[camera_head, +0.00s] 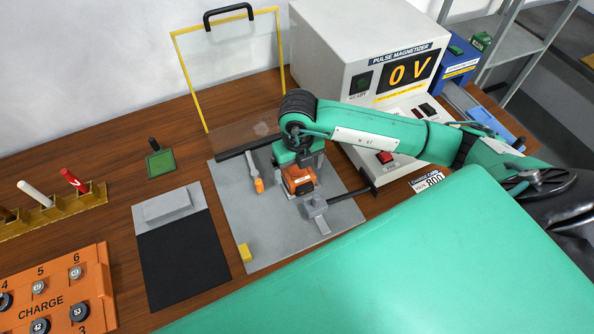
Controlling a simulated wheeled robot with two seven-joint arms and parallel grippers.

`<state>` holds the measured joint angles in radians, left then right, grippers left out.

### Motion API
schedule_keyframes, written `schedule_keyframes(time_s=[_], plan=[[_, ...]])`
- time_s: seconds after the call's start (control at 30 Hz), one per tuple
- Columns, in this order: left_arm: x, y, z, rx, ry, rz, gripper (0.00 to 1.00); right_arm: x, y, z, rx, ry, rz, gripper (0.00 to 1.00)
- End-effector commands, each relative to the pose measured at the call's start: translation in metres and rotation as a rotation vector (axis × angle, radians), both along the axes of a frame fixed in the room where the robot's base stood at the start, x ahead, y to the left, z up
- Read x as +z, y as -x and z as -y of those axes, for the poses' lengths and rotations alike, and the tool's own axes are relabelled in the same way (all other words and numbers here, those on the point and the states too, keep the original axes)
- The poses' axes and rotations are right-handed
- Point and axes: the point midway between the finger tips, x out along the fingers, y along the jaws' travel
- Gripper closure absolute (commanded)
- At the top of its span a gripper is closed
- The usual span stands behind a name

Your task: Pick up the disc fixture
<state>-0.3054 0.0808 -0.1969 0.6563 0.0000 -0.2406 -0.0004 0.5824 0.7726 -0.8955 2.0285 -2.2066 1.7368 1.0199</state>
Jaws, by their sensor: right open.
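My right gripper (299,176) points down over the grey base plate (266,242). Its jaws are open, with a small orange block (298,183) between or just below them. The block has a dark part and a small pale label; the gripper hides its top and back. Whether the jaws touch it cannot be told. I cannot tell for certain that this block is the disc fixture. A grey clamp-like part (315,207) stands in front of it, and an orange-handled piece (257,184) is to its left. My left gripper is not in view.
The white pulse magnetizer (325,60), reading 0 V, stands behind. A clear panel with a yellow frame (189,84) rises at the back. To the left are a black-and-grey pad (180,260), a green block (160,163), a yellow rack (50,215) and an orange charge tray (55,285).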

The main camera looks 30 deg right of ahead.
Motion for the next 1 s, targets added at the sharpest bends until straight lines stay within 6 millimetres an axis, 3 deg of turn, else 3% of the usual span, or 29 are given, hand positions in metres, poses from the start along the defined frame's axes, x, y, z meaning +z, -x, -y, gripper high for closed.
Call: schedule_keyframes(time_s=[0.17, 0.4, 0.73, 1.0], plan=[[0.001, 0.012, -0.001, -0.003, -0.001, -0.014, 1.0, -0.018, 0.0, 0.0, -0.001, -0.001, -0.001, 0.11], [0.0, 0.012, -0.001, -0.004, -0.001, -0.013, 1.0, -0.02, -0.001, 0.0, 0.0, -0.001, 0.0, 0.11], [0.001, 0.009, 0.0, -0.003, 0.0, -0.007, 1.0, -0.02, -0.001, 0.0, 0.0, -0.001, 0.0, 0.76], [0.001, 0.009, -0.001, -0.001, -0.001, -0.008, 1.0, -0.018, -0.001, 0.0, -0.001, -0.002, 0.002, 0.78]])
